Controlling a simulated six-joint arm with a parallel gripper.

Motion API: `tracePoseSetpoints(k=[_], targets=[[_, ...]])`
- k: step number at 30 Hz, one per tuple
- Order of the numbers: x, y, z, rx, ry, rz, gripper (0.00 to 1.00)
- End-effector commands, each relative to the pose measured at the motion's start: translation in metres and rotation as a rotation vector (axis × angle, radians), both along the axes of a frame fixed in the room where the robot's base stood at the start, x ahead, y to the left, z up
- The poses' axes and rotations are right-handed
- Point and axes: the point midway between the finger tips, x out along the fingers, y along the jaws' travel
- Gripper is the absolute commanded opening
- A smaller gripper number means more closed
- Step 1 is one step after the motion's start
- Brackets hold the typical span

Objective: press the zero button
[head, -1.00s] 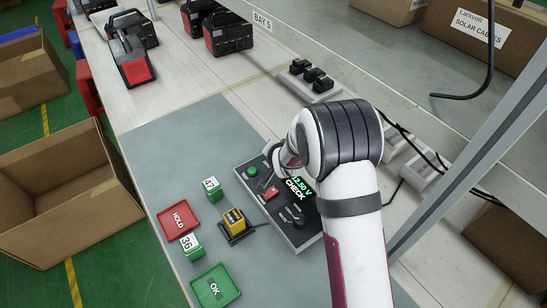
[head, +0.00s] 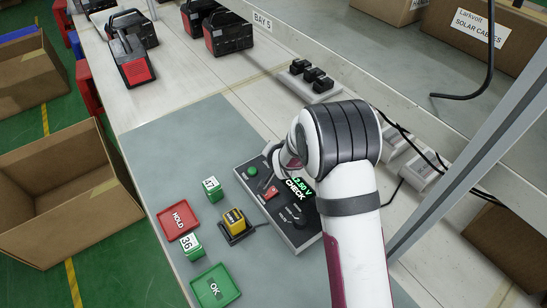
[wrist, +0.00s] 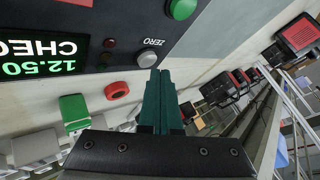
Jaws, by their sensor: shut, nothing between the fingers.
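The tester panel (head: 302,236) is a dark box on the grey mat, with a lit display (head: 300,186) reading about "2.50 V CHECK" in the head view, partly covered by my arm. In the wrist view the display (wrist: 40,57) appears upside down and reads 12.50 and CHECK, cut off at the edge. The zero button (wrist: 147,59) is a small silver round button beside the ZERO label in the wrist view. My gripper (wrist: 159,73) is shut and empty, its teal fingertips right at the button's lower edge; I cannot tell whether they touch. My arm hides fingertips and zero button in the head view.
A green button (head: 252,171) and a red switch (head: 270,192) sit on the panel. A yellow battery (head: 233,218) stands in a black cradle beside it. Green blocks, a HOLD tray (head: 164,232) and an OK tray (head: 228,275) lie left on the mat.

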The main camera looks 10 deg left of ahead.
Motion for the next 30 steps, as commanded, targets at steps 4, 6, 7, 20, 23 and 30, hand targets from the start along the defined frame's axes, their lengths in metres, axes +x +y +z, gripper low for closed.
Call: tracePoseSetpoints(k=[4,6,7,20,23,30], targets=[[0.0001,-0.0001,-0.0047,0.0,0.0,0.0,0.0],[0.0001,0.0,-0.0048,0.0,0.0,0.0,0.0],[0.0001,0.0,-0.0047,0.0,0.0,0.0,0.0],[0.0001,-0.0001,-0.0074,0.0,0.0,0.0,0.0],[0.0001,-0.0001,-0.0087,0.0,0.0,0.0,0.0],[0.0,-0.0001,-0.0115,0.0,0.0,0.0,0.0]])
